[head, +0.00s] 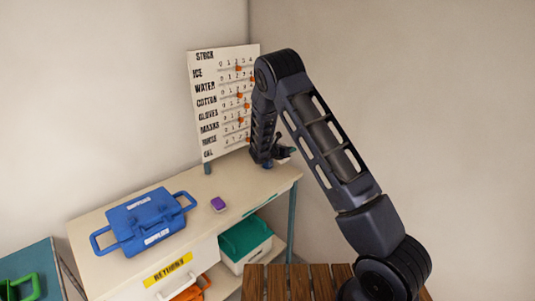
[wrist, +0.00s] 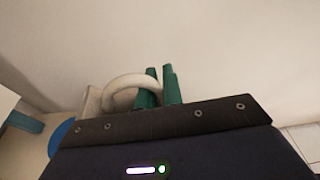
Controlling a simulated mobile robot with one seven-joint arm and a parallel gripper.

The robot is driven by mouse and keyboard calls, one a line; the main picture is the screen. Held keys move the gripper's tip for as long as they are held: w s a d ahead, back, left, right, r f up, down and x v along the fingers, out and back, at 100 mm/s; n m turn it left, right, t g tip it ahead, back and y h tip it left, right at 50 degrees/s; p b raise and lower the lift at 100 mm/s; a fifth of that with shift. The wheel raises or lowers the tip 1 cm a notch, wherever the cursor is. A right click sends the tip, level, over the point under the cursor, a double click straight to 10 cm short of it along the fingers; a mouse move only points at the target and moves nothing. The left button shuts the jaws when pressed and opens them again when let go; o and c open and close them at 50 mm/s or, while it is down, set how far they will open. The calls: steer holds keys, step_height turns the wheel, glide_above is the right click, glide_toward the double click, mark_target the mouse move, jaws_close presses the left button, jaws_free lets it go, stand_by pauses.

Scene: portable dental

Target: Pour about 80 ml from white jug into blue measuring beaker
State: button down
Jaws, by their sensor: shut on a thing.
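My gripper (head: 287,152) is at the far right end of the counter in the head view, partly behind my arm. In the wrist view its green fingers (wrist: 161,82) are shut on the curved off-white handle of the white jug (wrist: 122,81). Most of the jug's body is hidden behind my gripper housing, so its contents and tilt cannot be told. A round blue thing (wrist: 61,134) shows at the lower left of the wrist view, partly hidden; I cannot tell whether it is the blue measuring beaker.
A blue supplies case (head: 147,217) and a small purple block (head: 218,204) stand on the cream counter (head: 110,213). A stock board (head: 222,104) stands at the back. A green-lidded box (head: 245,243) sits on the shelf below.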

steer(key=shift+s+d+f+m+y, duration=0.15)
steer(key=shift+d+f+m+y, duration=0.15)
steer(key=shift+f+m, duration=0.3)
steer(key=shift+f, duration=0.15)
steer(key=shift+m+t+y, duration=0.3)
steer(key=shift+m+t, duration=0.1)
steer(key=shift+m, duration=0.5)
steer(key=shift+s+d+f, duration=0.2)
steer(key=shift+d+f, duration=0.05)
steer(key=shift+f, duration=0.4)
steer(key=shift+s+d+f, duration=0.2)
steer(key=shift+s+f, duration=0.05)
steer(key=shift+f, duration=0.35)
steer(key=shift+s+d+f, duration=0.2)
steer(key=shift+d+f, duration=0.05)
steer(key=shift+f, duration=0.4)
steer(key=shift+s+d+f+m+t+y, duration=0.2)
steer(key=shift+s+d+f+m+y, duration=0.15)
steer(key=shift+f+m, duration=0.35)
steer(key=shift+s+d+f+m+t+y, duration=0.25)
steer(key=shift+d+f+m, duration=0.2)
steer(key=shift+f+m, duration=0.2)
steer(key=shift+s+d+f+m+t+y, duration=0.2)
steer(key=shift+s+d+f+m, duration=0.15)
steer(key=shift+f+m, duration=0.35)
